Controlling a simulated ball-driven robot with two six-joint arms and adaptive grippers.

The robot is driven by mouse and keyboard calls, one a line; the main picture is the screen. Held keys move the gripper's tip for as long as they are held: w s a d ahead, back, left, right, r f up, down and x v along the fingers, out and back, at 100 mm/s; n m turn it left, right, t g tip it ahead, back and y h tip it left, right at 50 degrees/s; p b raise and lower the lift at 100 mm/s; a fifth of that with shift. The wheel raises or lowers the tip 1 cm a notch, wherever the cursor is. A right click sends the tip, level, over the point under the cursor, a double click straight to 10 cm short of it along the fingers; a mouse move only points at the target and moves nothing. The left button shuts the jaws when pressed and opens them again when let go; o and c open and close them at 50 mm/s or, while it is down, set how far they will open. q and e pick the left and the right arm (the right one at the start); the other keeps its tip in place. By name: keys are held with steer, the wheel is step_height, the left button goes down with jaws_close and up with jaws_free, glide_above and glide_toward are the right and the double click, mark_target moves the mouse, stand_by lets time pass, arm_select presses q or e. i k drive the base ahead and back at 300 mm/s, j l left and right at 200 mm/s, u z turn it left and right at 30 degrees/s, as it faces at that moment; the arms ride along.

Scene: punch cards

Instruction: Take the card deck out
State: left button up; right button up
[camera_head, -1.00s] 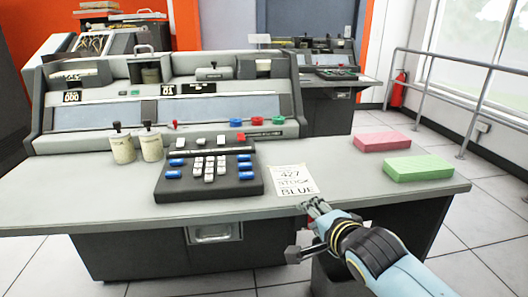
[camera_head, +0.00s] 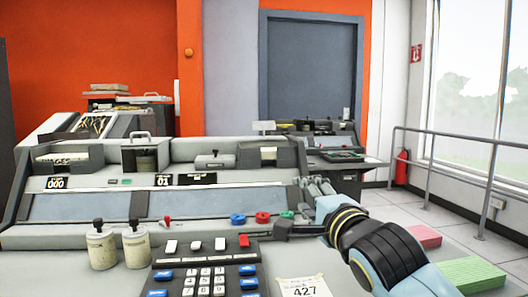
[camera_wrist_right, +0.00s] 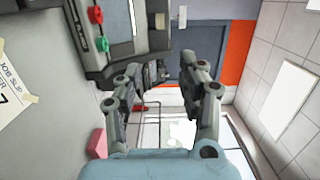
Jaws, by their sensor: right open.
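A pink card-like stack (camera_head: 424,236) and a green one (camera_head: 470,275) lie at the right of the desk, partly behind my right arm or cut by the frame. The pink one also shows in the right wrist view (camera_wrist_right: 98,143). The console has a hopper-like unit with a handle (camera_head: 146,153) and a boxed unit at its right end (camera_head: 268,153). I cannot tell whether either holds a card deck. My right gripper (camera_head: 312,192) is open and empty, raised in front of the console's right end. In the wrist view its fingers (camera_wrist_right: 163,78) stand apart. My left gripper is out of view.
The keypad (camera_head: 205,275), two cream canisters (camera_head: 118,246) and a job slip marked 427 (camera_head: 304,288) stand or lie on the desk. Red, green and blue knobs (camera_head: 262,217) are close to my right gripper. A second console (camera_head: 335,145) and a railing (camera_head: 440,150) are behind.

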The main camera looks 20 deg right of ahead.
mark_target(266, 153)
steer(key=i+l, duration=0.2)
steer(key=i, duration=0.35)
steer(key=i+l, duration=0.2)
steer(key=i, duration=0.3)
